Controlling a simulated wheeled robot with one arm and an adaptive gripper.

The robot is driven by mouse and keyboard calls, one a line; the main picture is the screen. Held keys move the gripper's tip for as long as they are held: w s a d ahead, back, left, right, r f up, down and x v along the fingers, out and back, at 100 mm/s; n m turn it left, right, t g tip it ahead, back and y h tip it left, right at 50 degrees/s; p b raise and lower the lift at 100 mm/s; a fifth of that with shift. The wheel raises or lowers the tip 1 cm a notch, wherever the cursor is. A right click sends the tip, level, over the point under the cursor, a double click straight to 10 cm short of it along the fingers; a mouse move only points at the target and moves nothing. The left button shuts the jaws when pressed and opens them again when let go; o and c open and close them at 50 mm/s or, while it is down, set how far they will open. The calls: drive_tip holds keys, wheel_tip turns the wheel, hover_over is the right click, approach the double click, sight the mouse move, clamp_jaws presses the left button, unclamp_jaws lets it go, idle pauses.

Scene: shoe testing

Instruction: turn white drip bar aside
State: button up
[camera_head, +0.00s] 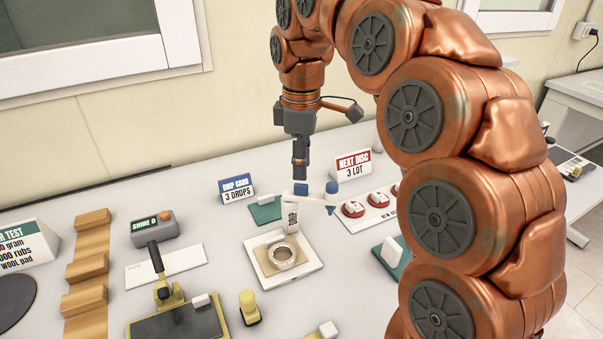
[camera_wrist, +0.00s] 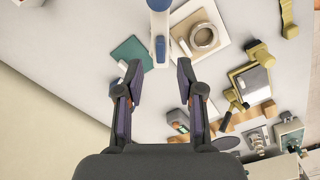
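The white drip bar (camera_head: 312,197) stands behind the white square tray in the head view, with a blue cap on top and a blue tip below. A white upright piece marked DRIP (camera_head: 290,219) is under it. My gripper (camera_head: 300,172) points down just above the bar's left, blue end. In the wrist view the bar (camera_wrist: 159,25) reaches in from the top, its blue-and-white end lying between the lines of my two fingertips (camera_wrist: 159,64). The fingers are spread wide and hold nothing. I cannot tell the height gap between fingers and bar.
A metal ring (camera_head: 282,257) lies on the tray (camera_head: 312,266) in front. A NEXT DISC sign (camera_head: 352,166) and red discs (camera_head: 353,209) are to the right.

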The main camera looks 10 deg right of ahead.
drive_tip(key=shift+r, duration=1.4)
drive_tip(key=s+d+f+m+p, duration=0.1)
drive_tip(key=s+f+m, duration=0.3)
drive_tip(key=s, duration=0.6)
drive_tip(key=s+d+f+m+g+p, duration=0.1)
drive_tip(key=s+f+m, duration=0.4)
drive_tip(key=s, duration=0.5)
drive_tip(key=s+d+f+m+p, duration=0.2)
drive_tip(key=s+d+f+m, duration=0.2)
drive_tip(key=s, duration=0.6)
drive_tip(key=shift+s+d+f+m+g, duration=0.3)
drive_tip(key=shift+s+d+m+g, duration=0.1)
drive_tip(key=shift+d+m, duration=0.2)
